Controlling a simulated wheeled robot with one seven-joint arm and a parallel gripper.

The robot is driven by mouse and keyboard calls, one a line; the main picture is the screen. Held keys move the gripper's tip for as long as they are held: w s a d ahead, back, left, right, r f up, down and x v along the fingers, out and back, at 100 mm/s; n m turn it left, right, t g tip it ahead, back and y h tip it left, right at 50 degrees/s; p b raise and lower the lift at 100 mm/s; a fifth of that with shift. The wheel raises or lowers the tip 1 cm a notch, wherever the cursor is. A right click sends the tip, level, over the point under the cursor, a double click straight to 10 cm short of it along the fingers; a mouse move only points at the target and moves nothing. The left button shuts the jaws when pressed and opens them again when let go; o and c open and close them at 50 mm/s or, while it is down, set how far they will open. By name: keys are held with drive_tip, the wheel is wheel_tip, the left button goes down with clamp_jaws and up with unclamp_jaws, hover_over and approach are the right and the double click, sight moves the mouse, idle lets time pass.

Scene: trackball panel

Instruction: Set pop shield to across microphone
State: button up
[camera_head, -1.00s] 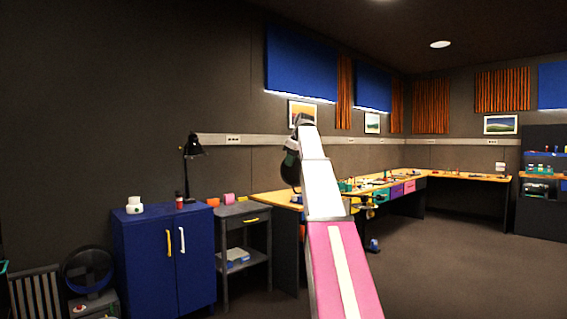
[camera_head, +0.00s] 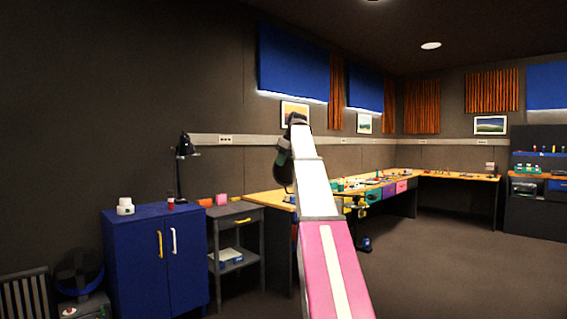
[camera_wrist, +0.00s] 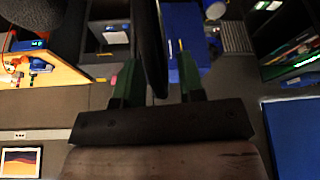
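My gripper (camera_wrist: 162,65) shows in the wrist view as two green fingers. A thin black thing, probably the pop shield (camera_wrist: 151,42) seen nearly edge-on, stands between them and runs up out of the picture. The fingers appear closed around it, though their contact is hard to see. In the head view my gripper (camera_head: 284,146) is at the far end of my raised arm, with a dark rounded shape hanging from it, probably the same pop shield (camera_head: 283,172). I cannot make out a microphone in either view.
A blue cabinet (camera_head: 140,255) and a grey side table (camera_head: 236,214) stand left of my arm along the wall. A black lamp (camera_head: 184,150) stands behind the cabinet. A long wooden workbench (camera_head: 262,199) with small items runs to the right. The floor (camera_head: 430,265) at right is open.

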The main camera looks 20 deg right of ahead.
drive_tip(key=v, duration=1)
drive_tip(key=shift+r, duration=0.2)
drive_tip(key=shift+a, duration=0.1)
